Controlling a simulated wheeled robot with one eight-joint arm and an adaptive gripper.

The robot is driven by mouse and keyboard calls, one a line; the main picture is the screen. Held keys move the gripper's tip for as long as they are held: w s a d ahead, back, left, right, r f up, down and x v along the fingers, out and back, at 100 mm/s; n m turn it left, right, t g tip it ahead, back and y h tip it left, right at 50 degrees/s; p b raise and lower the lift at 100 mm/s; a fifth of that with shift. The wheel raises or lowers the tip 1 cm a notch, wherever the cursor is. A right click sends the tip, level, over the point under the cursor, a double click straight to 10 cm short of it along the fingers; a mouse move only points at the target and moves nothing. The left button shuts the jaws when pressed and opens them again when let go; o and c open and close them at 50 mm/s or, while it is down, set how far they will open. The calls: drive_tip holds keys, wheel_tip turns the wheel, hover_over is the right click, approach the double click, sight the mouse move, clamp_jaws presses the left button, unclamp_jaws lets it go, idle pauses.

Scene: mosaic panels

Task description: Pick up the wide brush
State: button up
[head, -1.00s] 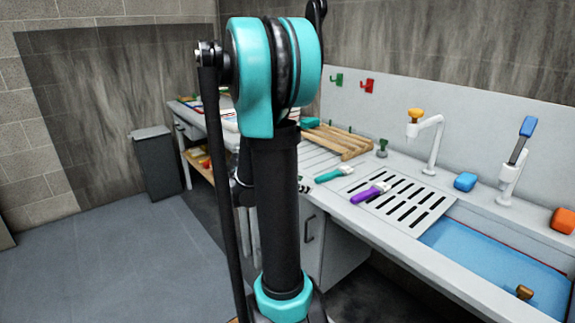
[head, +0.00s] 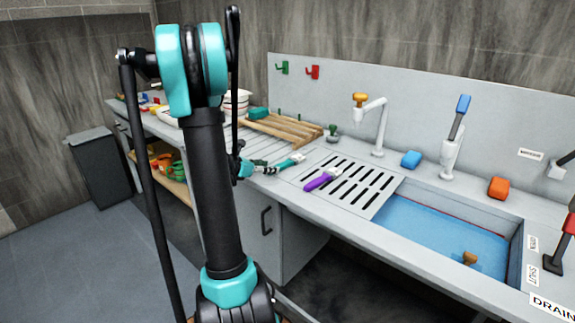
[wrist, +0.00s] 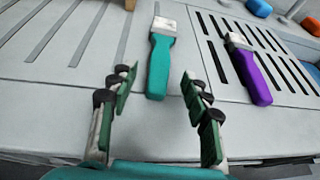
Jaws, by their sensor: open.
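A brush with a teal handle (wrist: 161,66) and pale head lies on the counter in the wrist view, handle end toward me; it also shows in the head view (head: 284,166). A brush with a purple handle (wrist: 250,76) lies to its right on the slotted drain panel, also seen in the head view (head: 320,180). I cannot tell for certain which is the wide brush. My gripper (wrist: 158,84) is open and empty, its green-padded fingers either side of the teal handle's near end, with gaps on both sides. In the head view my gripper (head: 262,170) is beside the teal brush.
The slotted drain panel (head: 345,205) adjoins a blue-bottomed sink (head: 440,228) on the right. A faucet (head: 372,125), a blue sponge (head: 411,159) and an orange sponge (head: 498,188) stand behind. A wooden rack (head: 283,130) is at the counter's back left.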

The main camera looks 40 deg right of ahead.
sight(280, 165)
drive_tip(key=shift+r+x, duration=0.15)
drive_tip(key=shift+x, duration=1.25)
drive_tip(key=shift+r+x, duration=0.1)
drive_tip(key=shift+x, duration=1.25)
clamp_jaws()
